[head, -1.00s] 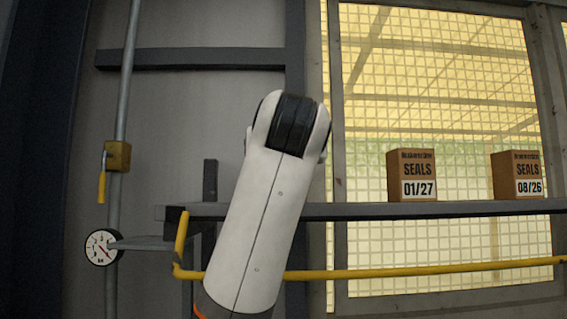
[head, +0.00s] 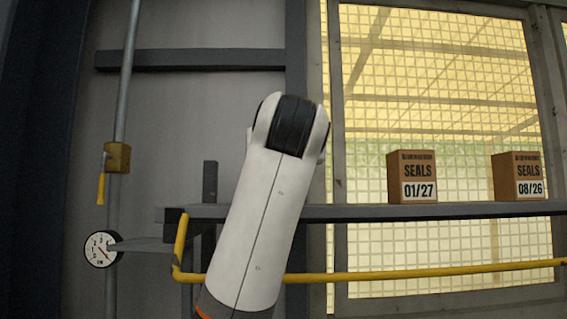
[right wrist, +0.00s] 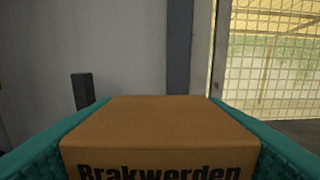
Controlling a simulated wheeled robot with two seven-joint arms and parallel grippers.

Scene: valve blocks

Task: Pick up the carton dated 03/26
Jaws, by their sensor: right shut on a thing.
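In the right wrist view a brown carton (right wrist: 160,122) fills the lower middle, with "Brakwerden" printed on its near face. Its date is out of view below. My right gripper (right wrist: 160,105) has its teal fingers along both sides of this carton and is shut on it. In the head view the white arm hides this carton and the gripper. Two other brown cartons stand upright on the shelf there: one dated 01/27 (head: 412,178) and one dated 08/26 (head: 519,176). My left gripper is in neither view.
The grey shelf (head: 450,211) runs in front of a mesh window (head: 440,100). A yellow rail (head: 430,273) runs below it. At the left are a pipe with a yellow-handled valve (head: 117,157) and a round gauge (head: 101,249). A dark post (head: 210,182) stands behind the shelf.

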